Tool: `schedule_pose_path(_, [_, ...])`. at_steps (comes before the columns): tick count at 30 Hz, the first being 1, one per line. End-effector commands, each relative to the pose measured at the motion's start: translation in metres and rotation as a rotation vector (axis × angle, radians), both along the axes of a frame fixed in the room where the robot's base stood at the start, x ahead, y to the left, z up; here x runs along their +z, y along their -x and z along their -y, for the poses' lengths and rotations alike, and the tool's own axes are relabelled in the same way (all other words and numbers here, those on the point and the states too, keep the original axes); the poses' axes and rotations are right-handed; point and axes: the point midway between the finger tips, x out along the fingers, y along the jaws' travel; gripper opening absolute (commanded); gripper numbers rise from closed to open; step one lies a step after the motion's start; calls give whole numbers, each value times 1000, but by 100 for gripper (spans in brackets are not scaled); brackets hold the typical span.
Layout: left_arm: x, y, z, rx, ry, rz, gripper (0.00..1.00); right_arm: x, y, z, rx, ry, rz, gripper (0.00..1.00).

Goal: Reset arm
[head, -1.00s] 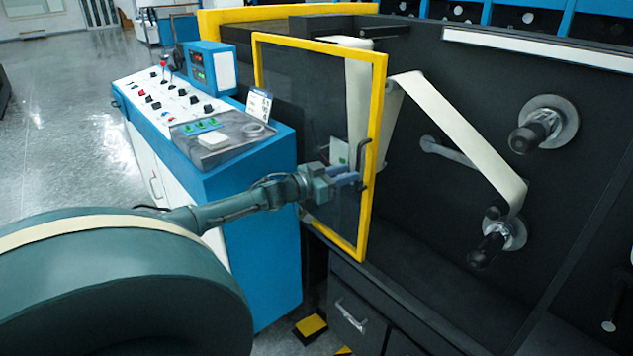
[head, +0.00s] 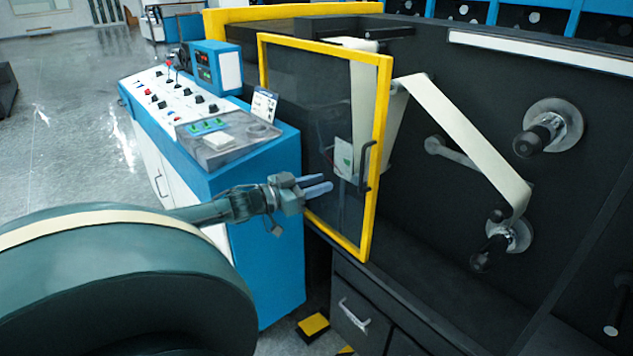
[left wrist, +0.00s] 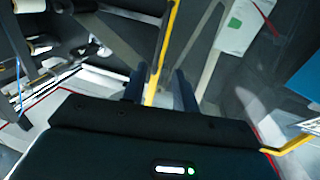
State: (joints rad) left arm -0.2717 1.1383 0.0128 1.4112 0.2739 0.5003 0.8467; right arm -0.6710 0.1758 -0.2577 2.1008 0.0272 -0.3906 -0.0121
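My left gripper (head: 318,184) is open and empty in the head view. It is in front of the glass door, left of the door's black handle (head: 366,167) and apart from it. The yellow-framed door (head: 378,120) stands open, swung out from the dark machine. In the left wrist view my left gripper's two fingers (left wrist: 160,90) are spread, with the yellow door frame (left wrist: 168,45) showing beyond and between them. My right gripper is in neither view.
A blue control console (head: 250,180) with a white button panel stands left of the door. Rollers (head: 545,135) and a white web (head: 465,135) are on the machine at right. A drawer (head: 355,310) is below. Open grey floor (head: 60,120) lies at left.

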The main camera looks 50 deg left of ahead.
Motion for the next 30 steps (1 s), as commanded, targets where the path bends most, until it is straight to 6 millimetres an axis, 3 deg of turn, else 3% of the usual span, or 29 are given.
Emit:
schedule_pose_path(13, [0, 0, 0, 0, 0, 0, 29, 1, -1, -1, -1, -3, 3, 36])
schedule_pose_path(17, [-16, 2, 10, 17, 2, -31, 29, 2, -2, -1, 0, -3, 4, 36])
schedule_pose_path(20, [-53, 8, 36, 59, -6, -114, 29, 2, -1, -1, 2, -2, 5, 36])
schedule_pose_path(23, [-102, 24, 80, 113, -30, -246, 29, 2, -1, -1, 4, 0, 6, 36])
schedule_pose_path(27, [-154, 59, 148, 168, -90, -458, 29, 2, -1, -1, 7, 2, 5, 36])
schedule_pose_path(30, [-174, 91, 194, 182, -137, -611, 29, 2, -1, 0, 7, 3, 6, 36])
